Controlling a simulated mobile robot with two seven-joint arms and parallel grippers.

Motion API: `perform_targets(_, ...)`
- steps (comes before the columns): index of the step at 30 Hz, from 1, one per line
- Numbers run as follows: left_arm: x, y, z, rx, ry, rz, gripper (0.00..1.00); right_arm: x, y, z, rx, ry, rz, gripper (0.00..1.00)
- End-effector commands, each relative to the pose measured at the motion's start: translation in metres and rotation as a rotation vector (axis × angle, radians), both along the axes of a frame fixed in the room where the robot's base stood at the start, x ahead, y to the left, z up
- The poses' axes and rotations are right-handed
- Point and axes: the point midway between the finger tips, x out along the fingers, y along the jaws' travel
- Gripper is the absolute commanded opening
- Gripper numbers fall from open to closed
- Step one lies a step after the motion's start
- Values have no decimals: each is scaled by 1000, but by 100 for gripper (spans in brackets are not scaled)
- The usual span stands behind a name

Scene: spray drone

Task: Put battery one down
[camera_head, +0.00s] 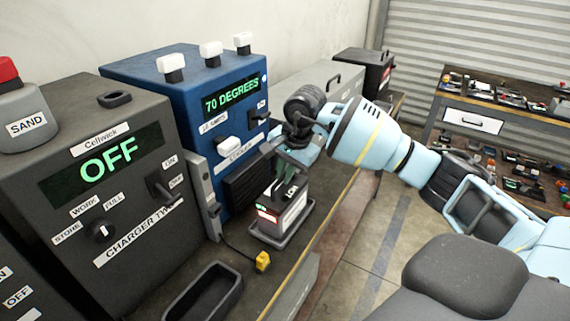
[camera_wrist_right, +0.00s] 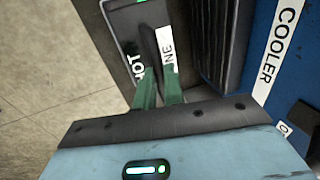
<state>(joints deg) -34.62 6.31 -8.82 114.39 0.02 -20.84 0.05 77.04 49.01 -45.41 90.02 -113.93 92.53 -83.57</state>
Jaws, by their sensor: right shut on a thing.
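In the right wrist view the green fingers (camera_wrist_right: 159,88) close on the dark handle of the battery (camera_wrist_right: 125,22), whose white labels partly read "OT" and "NE". My left gripper is not in view.
The blue cooler (camera_head: 190,75) reads "70 DEGREES". Charger two (camera_head: 60,225) reads "OFF". An empty black tray (camera_head: 203,292) lies in front of it. A yellow plug (camera_head: 262,261) with a cable lies near the battery. A tool bench (camera_head: 455,103) stands at the back right.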

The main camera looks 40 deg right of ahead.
Motion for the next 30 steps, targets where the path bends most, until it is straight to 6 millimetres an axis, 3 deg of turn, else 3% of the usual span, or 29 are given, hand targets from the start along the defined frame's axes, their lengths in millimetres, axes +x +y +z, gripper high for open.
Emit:
perform_targets(1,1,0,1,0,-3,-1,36,2,0,7,4,-15,-1,0)
perform_targets(11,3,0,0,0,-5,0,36,2,0,4,4,-14,-1,0)
perform_targets(12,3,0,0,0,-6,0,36,0,0,-1,0,-3,0,14)
perform_targets(16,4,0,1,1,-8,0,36,0,0,-1,0,-3,0,31)
perform_targets(25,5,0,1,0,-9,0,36,0,0,0,0,-3,0,32)
perform_targets(30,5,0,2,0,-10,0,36,-1,-1,14,1,-6,0,32)
